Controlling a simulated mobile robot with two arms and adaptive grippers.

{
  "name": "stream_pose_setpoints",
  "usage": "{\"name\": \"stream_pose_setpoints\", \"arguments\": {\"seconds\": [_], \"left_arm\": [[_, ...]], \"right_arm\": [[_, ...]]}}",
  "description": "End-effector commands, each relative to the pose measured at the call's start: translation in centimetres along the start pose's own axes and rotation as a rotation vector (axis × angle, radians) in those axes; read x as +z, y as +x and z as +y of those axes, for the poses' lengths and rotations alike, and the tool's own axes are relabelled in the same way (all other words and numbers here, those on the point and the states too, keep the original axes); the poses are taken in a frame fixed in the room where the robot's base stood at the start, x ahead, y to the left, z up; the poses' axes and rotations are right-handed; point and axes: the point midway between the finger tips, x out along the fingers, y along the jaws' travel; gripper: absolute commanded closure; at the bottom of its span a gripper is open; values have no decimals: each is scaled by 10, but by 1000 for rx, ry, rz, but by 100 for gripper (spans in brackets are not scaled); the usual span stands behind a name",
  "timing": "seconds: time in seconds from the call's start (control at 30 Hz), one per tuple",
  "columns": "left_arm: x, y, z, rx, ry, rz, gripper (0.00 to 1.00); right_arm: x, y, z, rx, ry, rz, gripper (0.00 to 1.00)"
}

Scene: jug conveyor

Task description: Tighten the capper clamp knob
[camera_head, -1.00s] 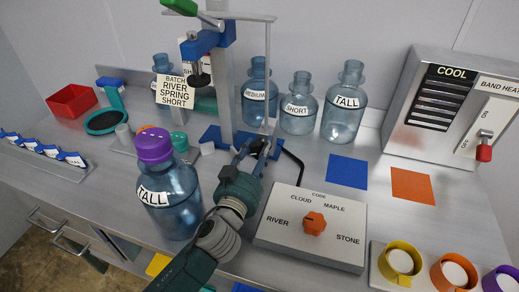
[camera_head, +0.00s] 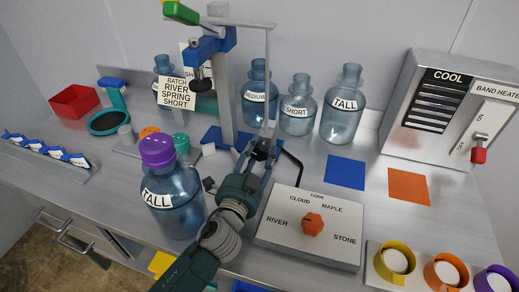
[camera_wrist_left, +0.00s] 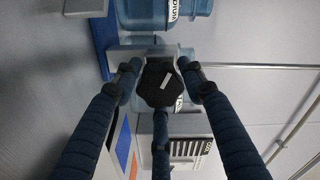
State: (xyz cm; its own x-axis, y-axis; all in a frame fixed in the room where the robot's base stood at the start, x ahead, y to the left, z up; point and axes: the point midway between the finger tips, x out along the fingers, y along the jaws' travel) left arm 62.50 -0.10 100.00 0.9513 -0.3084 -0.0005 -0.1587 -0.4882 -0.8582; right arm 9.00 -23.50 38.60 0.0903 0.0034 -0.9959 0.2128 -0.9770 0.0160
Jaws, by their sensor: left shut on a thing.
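The capper (camera_head: 222,90) stands at the back centre, with a blue base, a grey post, a blue head and a green lever handle (camera_head: 181,12). My left gripper (camera_head: 262,150) is low beside the post. In the left wrist view, the fingers of my left gripper (camera_wrist_left: 160,72) are closed around a black, many-sided clamp knob (camera_wrist_left: 160,88) with a white mark on its face. In the head view the fingers hide most of the knob. My right gripper is not in view.
A tall jug with a purple cap (camera_head: 175,205) stands close left of my left arm. The code box (camera_head: 300,255) with its orange dial is close on the right. Open jugs (camera_head: 344,105) stand behind. A blue mat (camera_head: 347,170) and an orange mat (camera_head: 408,185) lie clear.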

Motion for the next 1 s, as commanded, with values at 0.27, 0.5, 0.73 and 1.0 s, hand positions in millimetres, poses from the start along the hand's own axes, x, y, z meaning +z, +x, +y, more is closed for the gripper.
{"name": "stream_pose_setpoints", "arguments": {"seconds": [0.27, 0.5, 0.73, 1.0], "left_arm": [[-2, 0, -2, -1, 266, 2, 85], [-2, 0, -2, -1, 494, 3, 85], [-2, 0, -2, -2, 710, 3, 85], [-2, 0, -1, -1, 933, 3, 85]], "right_arm": [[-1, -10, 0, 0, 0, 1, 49], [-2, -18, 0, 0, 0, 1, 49], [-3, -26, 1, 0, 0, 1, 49], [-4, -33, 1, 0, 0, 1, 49]]}}
